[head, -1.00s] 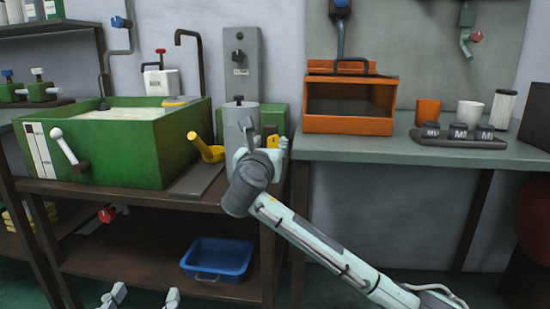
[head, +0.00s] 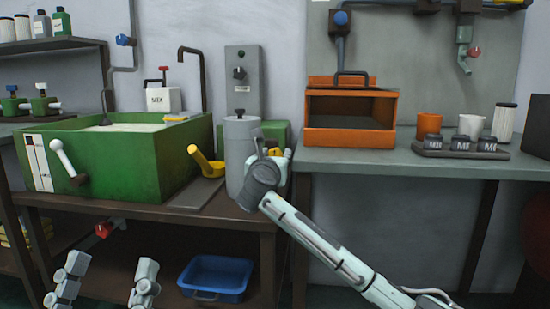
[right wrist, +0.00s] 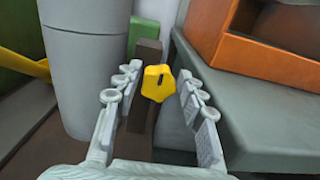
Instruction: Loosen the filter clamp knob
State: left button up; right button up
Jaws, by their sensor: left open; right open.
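The yellow lobed knob (right wrist: 158,83) with a dark slot shows in the right wrist view, between the spread fingers of my open right gripper (right wrist: 157,92). Gaps show on both sides of it, and no finger appears to touch it. The cylinder also stands left of the fingers in the right wrist view (right wrist: 82,70). My left gripper (head: 106,280) is open and empty at the lower left, in front of the lower shelf.
A green tank (head: 125,160) with a yellow scoop (head: 206,164) beside it is left of the cylinder. A grey table (head: 400,160) holding an orange box (head: 350,135) is close on the right. A blue bin (head: 215,277) sits on the lower shelf.

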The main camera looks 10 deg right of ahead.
jog(key=shift+c, duration=0.2)
jog(key=c, duration=0.8)
jog(key=shift+c, duration=0.2)
